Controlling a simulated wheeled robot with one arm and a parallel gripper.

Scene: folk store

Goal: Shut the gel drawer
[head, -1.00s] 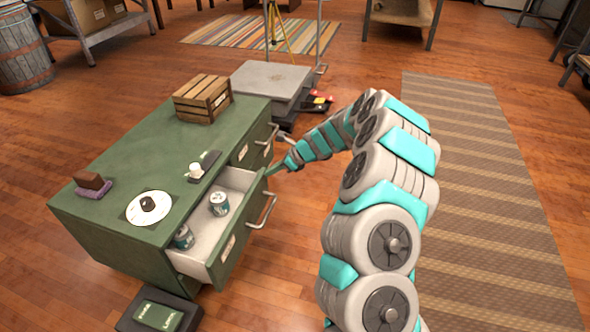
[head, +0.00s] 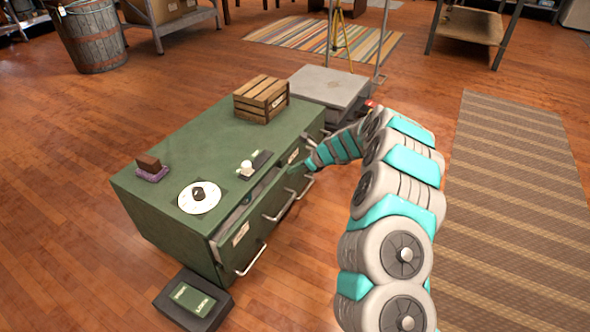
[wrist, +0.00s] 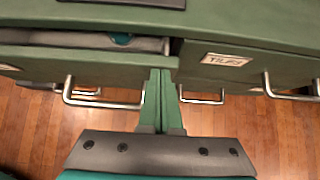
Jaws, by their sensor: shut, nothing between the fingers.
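The drawer (head: 240,233) in the green cabinet stands slightly ajar, with a narrow gap along its top edge. I cannot read its label. In the wrist view the same drawer (wrist: 90,64) is at the left, its front a little out from the cabinet, with a bit of a teal and grey can (wrist: 122,39) showing in the gap. My gripper (wrist: 160,72) is shut and empty, its green fingertips against or very near the right end of that drawer front. In the head view my gripper (head: 305,168) is at the same end, partly hidden by the arm.
A closed drawer labelled TILES (wrist: 228,60) is beside it at the right. Bar handles (wrist: 105,100) stick out from the fronts. The cabinet top holds a wooden crate (head: 262,98) and a white plate (head: 198,208). A dark box (head: 193,300) lies on the floor by the cabinet.

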